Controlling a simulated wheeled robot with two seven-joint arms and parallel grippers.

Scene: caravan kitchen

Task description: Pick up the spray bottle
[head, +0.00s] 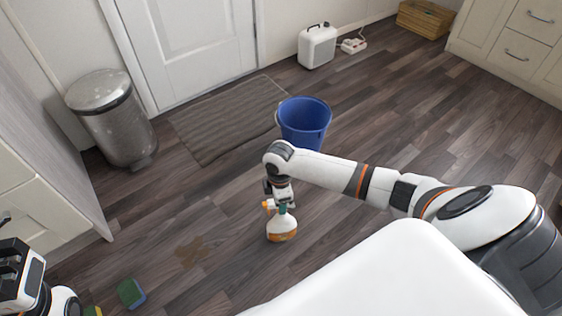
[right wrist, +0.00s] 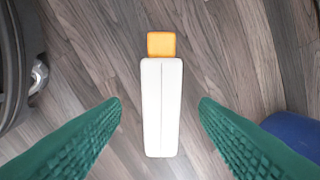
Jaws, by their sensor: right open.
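The spray bottle (head: 281,228) stands upright on the wood floor in the head view, white with an orange label and an orange nozzle. My right gripper (head: 283,205) points down over its top. In the right wrist view, the bottle's white top (right wrist: 161,110) and orange nozzle (right wrist: 161,44) lie between the green fingers of my right gripper (right wrist: 160,102). The fingers are open, with a gap on each side of the bottle. My left gripper (head: 10,268) is at the left edge of the head view, away from the bottle; its opening is unclear.
A blue bucket (head: 304,122) stands behind my right arm. A metal bin (head: 112,120) and a grey mat (head: 225,118) are near the door. A brown stain (head: 191,252) and a green-blue sponge (head: 131,292) lie left of the bottle. A white canister (head: 317,47) stands at the back.

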